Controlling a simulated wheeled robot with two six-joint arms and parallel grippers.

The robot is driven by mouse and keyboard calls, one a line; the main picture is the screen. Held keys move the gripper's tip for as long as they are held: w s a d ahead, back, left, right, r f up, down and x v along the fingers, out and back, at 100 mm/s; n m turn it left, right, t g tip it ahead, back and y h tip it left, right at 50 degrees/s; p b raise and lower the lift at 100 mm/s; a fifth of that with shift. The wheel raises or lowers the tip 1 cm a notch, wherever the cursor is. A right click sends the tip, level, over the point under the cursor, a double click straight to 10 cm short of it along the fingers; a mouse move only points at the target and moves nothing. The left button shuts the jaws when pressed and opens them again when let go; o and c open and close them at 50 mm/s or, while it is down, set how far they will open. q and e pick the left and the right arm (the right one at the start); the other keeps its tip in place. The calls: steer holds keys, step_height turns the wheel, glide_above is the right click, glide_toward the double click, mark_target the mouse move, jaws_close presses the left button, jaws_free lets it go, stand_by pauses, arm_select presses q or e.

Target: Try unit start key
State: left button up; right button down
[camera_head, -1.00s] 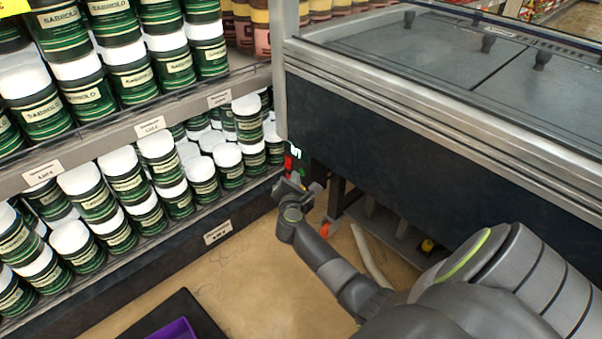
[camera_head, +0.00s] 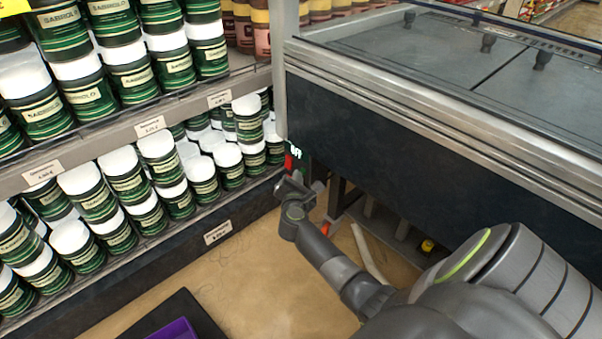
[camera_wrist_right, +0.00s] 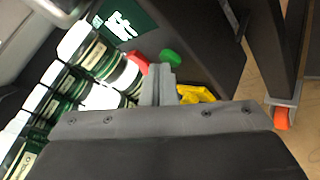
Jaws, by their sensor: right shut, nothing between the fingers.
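My right gripper (camera_head: 305,181) is shut and empty, low at the left end of the dark freezer unit (camera_head: 400,140). A small lit display (camera_head: 295,150) is on the unit's end, with a red key (camera_head: 289,162) under it. In the right wrist view the display (camera_wrist_right: 122,24) shows tilted white characters that may read OFF. There the red key (camera_wrist_right: 138,62) and a green key (camera_wrist_right: 171,57) lie just beyond the closed fingertips (camera_wrist_right: 161,74). A yellow part (camera_wrist_right: 196,94) is right of the fingers and partly hidden. I cannot tell whether the fingertips touch a key. My left gripper is not in view.
Shelves of green-and-white jars (camera_head: 128,175) stand close on the left. An orange caster (camera_head: 325,228), a pale hose (camera_head: 368,255) and a small yellow item (camera_head: 427,246) are under the unit. A black tray with a purple item (camera_head: 175,329) lies on the open floor.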

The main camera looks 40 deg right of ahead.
steer(key=shift+s+a, duration=0.1)
steer(key=shift+a, duration=0.7)
steer(key=a, duration=0.5)
steer(key=shift+s, duration=0.2)
stand_by(0.8)
